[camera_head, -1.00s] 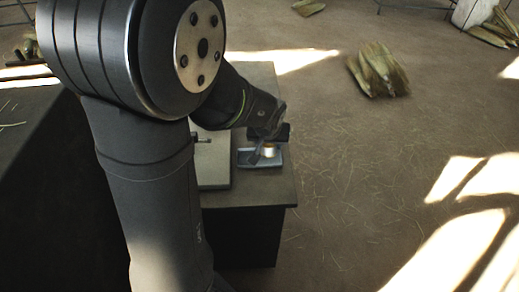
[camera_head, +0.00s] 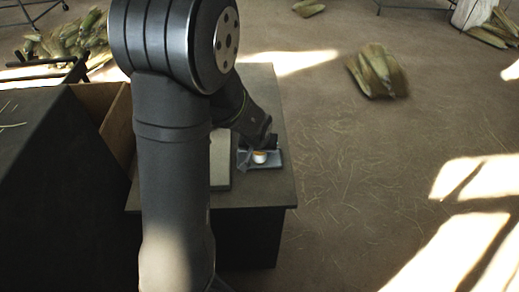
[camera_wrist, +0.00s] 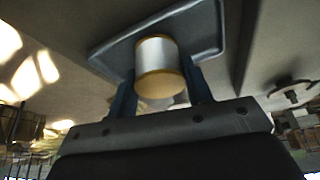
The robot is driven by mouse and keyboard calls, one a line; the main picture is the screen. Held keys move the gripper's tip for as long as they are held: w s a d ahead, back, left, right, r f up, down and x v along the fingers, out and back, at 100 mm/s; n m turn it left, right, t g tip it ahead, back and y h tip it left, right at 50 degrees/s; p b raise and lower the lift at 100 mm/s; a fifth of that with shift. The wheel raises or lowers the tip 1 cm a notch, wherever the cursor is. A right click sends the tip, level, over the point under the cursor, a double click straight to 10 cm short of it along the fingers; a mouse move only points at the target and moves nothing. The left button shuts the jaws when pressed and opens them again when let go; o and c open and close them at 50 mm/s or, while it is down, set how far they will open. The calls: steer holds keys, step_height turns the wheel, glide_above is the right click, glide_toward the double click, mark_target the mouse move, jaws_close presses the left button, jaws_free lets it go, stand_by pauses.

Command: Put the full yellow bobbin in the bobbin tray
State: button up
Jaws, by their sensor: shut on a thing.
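The bobbin (camera_head: 260,157) has a pale, silvery-white middle and yellow-orange ends. It is over the bobbin tray (camera_head: 275,165), a small blue-grey tray with a raised rim near the right edge of the dark table. My gripper (camera_head: 256,150) is shut on the bobbin. In the wrist view, the bobbin (camera_wrist: 158,52) stands between the two dark blue fingers of my gripper (camera_wrist: 162,88), with the tray (camera_wrist: 212,22) behind it. I cannot tell whether the bobbin touches the tray floor.
A pale flat board (camera_head: 220,162) lies on the table (camera_head: 280,190) just left of the tray. A dark peg-like fitting (camera_wrist: 292,92) shows at the right in the wrist view. Corn husk bundles (camera_head: 377,72) lie on the floor, away from the table.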

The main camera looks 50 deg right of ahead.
steer(key=o, duration=1)
steer(key=shift+f, duration=0.1)
steer(key=v, duration=1.2)
steer(key=shift+w+r, duration=0.1)
steer(key=shift+r, duration=0.15)
steer(key=shift+f, duration=0.1)
steer(key=x, duration=1.2)
steer(key=shift+f, duration=0.15)
steer(key=shift+r, duration=0.2)
